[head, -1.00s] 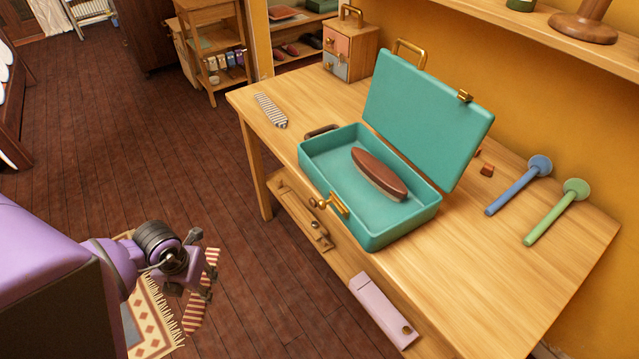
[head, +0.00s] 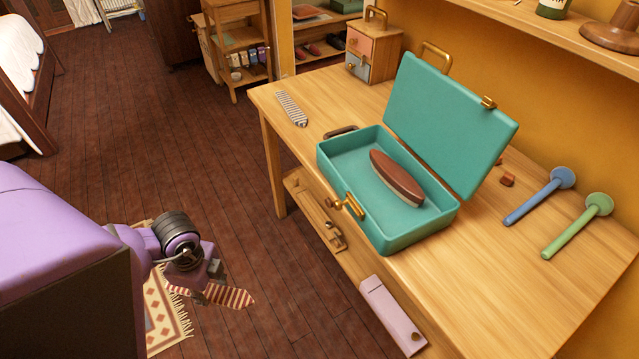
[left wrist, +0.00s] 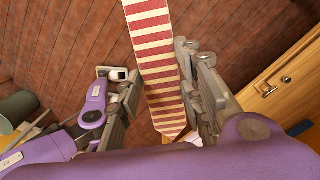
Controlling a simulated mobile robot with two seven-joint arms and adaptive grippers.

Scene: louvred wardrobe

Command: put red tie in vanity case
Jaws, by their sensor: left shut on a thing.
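My left gripper (head: 208,276) is shut on the red tie (head: 232,296), which has red and cream stripes. It holds the tie above the floor, left of the desk and apart from the case. In the left wrist view the tie (left wrist: 152,45) runs between the fingers of the left gripper (left wrist: 163,95). The teal vanity case (head: 335,178) stands on the desk with its lid up and leaning back. A brown brush (head: 397,177) lies inside it, with bare floor around the brush. My right gripper is not in view.
The wooden desk (head: 480,262) has an open drawer (head: 312,215) and a pink item (head: 390,315) at its front. A grey striped tie (head: 291,108) and a small chest (head: 372,50) lie behind the case. Blue (head: 538,197) and green (head: 577,226) sticks lie right.

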